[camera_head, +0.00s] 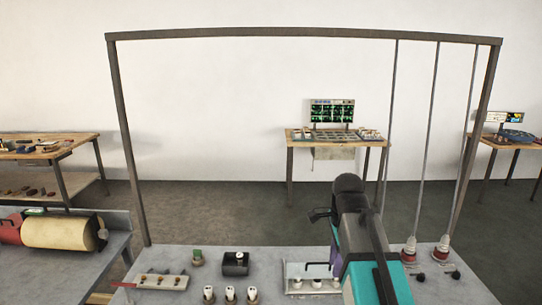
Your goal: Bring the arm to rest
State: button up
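My arm (362,245), teal and dark grey, rises over the right part of the grey table (215,290) at the front. Its upper end is a rounded dark joint. A small dark part juts out to the left of it, perhaps my gripper (320,214); its fingers are too small to make out. It appears raised, with nothing visibly held. My arm hides part of a white tray (297,268) on the table.
A metal frame (300,34) spans the table, with cables hanging at right over red-and-white pieces (410,250). A black box with a gauge (235,263), a green-topped piece (197,257), a rack (160,281) and white-topped pieces (230,294) stand left of my arm. A yellow cylinder (60,233) lies far left.

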jog(key=s+a+f+n+g+b, duration=0.1)
jog(key=s+f+g+b, duration=0.35)
jog(key=f, duration=1.35)
jog(key=s+f+n+g, duration=0.1)
jog(key=s+f, duration=0.6)
jog(key=f, duration=1)
jog(key=s+f+n+b, duration=0.2)
jog(key=s+f+n, duration=0.6)
jog(key=s+f, duration=0.3)
jog(key=s+f+n+g+b, duration=0.1)
jog(key=s+f+n, duration=0.7)
jog(key=f, duration=0.9)
jog(key=s+b, duration=0.1)
jog(key=s, duration=0.2)
jog(key=shift+a, duration=0.2)
